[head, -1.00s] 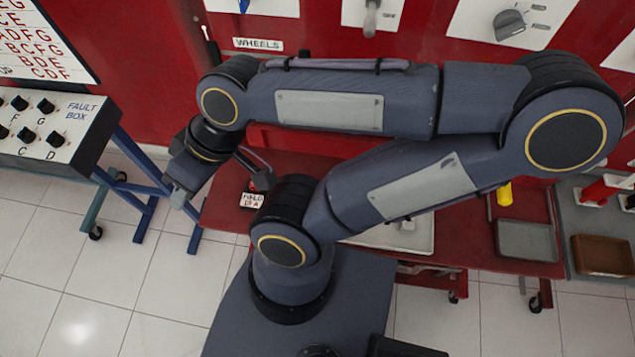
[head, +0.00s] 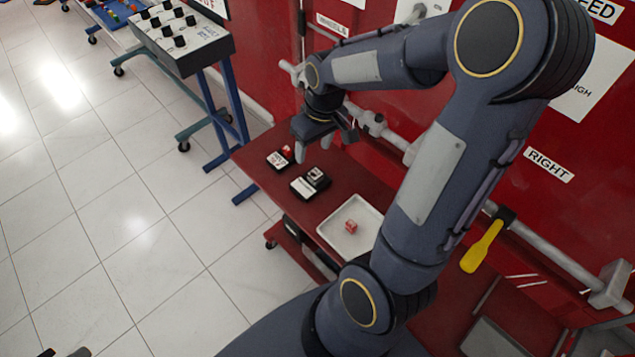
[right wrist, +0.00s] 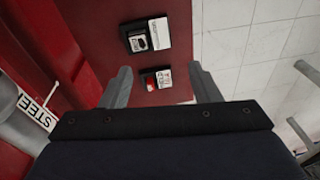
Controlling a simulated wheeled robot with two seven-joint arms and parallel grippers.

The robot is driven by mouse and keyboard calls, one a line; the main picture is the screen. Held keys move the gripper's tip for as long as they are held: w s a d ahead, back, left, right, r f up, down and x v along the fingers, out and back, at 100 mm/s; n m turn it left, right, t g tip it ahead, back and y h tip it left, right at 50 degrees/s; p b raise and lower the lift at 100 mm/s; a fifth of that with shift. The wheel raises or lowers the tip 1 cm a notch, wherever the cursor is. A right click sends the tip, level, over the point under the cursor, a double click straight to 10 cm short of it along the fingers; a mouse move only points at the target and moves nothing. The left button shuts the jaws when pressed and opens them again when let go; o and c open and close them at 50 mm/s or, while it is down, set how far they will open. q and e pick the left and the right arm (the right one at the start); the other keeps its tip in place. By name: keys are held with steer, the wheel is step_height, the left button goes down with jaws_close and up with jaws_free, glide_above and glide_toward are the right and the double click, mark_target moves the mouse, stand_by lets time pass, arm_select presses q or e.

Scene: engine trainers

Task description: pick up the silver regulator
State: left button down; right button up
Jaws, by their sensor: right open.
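The silver regulator (head: 316,176) appears to be the small metallic part on a black stand with a white label on the red bench. It also shows in the right wrist view (right wrist: 138,42), near the top, beyond my fingers. My right gripper (head: 314,149) is open and empty above the bench's far end, with its fingers pointing down. In the right wrist view the gripper (right wrist: 160,70) has its fingers spread to either side of a second labelled stand with a red part (right wrist: 150,85). The regulator is apart from the fingers. My left gripper is not seen.
The red part (head: 287,152) stands beside the regulator. A white tray (head: 333,239) with a small red item lies nearer on the red bench (head: 262,172). A grey rail (head: 540,255) and a yellow-handled tool (head: 482,246) are at right. The fault box (head: 185,45) stands left.

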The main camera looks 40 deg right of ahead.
steer(key=n+g+h, duration=0.1)
glide_above(315, 174)
steer(key=f, duration=0.8)
steer(key=shift+s+d+b, duration=0.15)
steer(key=shift+d+b, duration=0.15)
steer(key=shift+b, duration=0.1)
steer(key=f, duration=0.7)
steer(key=shift+a+f+p, duration=0.2)
steer(key=shift+p, duration=0.1)
steer(key=c, duration=1.1)
